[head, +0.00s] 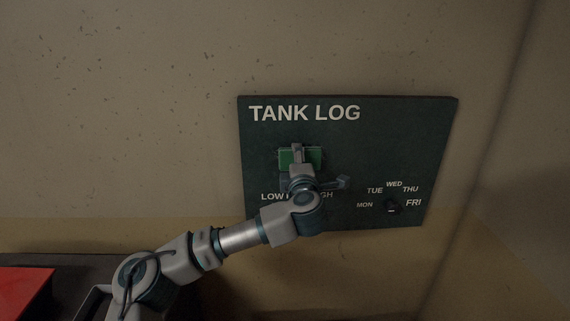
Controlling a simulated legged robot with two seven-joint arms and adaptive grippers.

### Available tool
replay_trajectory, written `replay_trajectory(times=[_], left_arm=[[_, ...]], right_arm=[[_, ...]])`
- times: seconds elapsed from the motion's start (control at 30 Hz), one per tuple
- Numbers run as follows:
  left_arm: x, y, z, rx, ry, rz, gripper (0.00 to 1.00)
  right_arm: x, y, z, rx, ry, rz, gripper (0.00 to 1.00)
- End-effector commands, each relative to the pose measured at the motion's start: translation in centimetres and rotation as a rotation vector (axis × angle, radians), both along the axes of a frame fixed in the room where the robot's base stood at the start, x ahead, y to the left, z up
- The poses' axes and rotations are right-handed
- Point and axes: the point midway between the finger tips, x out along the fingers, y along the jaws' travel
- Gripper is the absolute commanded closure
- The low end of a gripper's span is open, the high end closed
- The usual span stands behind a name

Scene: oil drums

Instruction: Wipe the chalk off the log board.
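The log board (400,130) is a dark green panel on the wall, headed "TANK LOG" in pale letters. My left arm comes in from the lower left, and its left gripper (298,152) is over the board's left-middle part. A green block (314,156), which looks like an eraser, is at the fingers. A grey finger crosses its front, and the gripper appears shut on it. I cannot tell whether the block touches the board. I see no clear chalk mark on the bare parts; the wrist hides the area around the block. My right gripper is not in view.
A dark knob (392,207) sits at the board's lower right, ringed by day labels from MON to FRI. My arm partly covers a LOW/HIGH label (272,197). A red surface (24,293) is at the lower left. The board's upper right is clear.

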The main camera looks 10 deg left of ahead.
Motion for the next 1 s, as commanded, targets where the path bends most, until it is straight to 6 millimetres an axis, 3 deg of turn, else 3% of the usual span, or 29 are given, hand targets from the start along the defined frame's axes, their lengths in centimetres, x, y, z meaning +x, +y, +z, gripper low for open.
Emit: replay_trajectory(times=[0.23, 0.47, 0.83, 1.0], left_arm=[[0.3, -1.8, -0.2, -0.004, 0.0, -0.002, 0.71], [0.5, -1.9, -0.1, -0.009, -0.001, -0.001, 0.71], [1.8, -6.0, -0.1, -0.001, 0.0, -0.003, 0.71], [1.9, -6.0, -0.2, -0.002, 0.0, -0.002, 0.71]], right_arm=[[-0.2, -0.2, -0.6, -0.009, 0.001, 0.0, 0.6], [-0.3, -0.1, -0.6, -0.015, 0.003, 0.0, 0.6], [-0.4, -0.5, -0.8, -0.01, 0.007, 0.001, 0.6], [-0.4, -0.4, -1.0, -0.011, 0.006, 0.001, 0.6]])
